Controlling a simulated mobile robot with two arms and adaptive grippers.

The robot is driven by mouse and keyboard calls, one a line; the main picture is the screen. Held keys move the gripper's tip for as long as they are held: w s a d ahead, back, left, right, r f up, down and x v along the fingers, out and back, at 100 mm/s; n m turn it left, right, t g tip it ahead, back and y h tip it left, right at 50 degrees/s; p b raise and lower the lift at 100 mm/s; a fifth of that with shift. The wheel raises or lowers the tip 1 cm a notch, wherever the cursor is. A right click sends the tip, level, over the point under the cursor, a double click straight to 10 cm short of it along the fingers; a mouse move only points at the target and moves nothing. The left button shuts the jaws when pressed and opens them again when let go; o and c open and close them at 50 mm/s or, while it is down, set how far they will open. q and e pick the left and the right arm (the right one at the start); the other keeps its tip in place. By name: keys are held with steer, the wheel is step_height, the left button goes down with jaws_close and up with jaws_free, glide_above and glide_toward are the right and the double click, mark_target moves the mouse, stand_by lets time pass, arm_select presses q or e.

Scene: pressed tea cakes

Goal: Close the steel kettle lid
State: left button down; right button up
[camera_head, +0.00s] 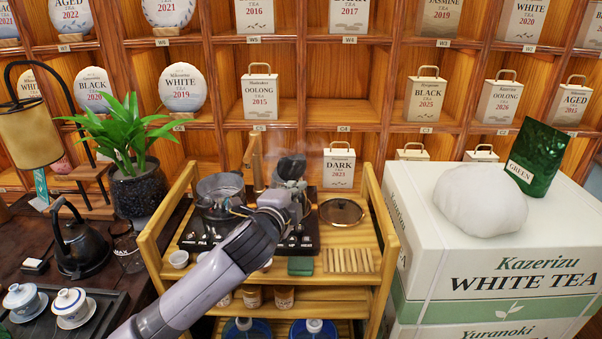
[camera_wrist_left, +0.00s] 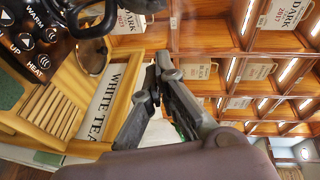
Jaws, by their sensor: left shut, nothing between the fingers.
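A dark, shiny vessel part (camera_wrist_left: 95,14) shows at that view's top left. My right gripper is out of view.
The black heater (camera_head: 190,238) stands on a wooden cart (camera_head: 386,225). A round glass lid (camera_head: 342,212), a slatted wooden piece (camera_head: 348,261) and a green block (camera_head: 301,266) lie on the cart. A large tea box (camera_head: 500,235) stands right; shelves rise behind.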

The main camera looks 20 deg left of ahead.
mark_target(294, 168)
arm_select(q)
steer(key=shift+w+a+f+p, duration=0.3)
steer(key=shift+w+a+f, duration=0.15)
steer(key=shift+w, duration=1.55)
steer(key=shift+w+a+f+p, duration=0.3)
steer(key=shift+w+a+f, duration=0.1)
steer(key=shift+w, duration=1.6)
steer(key=shift+w+a+f+p, duration=0.35)
steer(key=shift+w+a, duration=0.1)
steer(key=shift+w, duration=1.55)
steer(key=shift+r, duration=0.1)
steer(key=shift+w+r+p, duration=0.1)
steer(key=shift+r+p, duration=0.15)
steer(key=shift+p, duration=0.45)
steer(key=shift+a+f+n, duration=0.1)
steer(key=shift+a+n, duration=0.05)
steer(key=shift+n, duration=0.15)
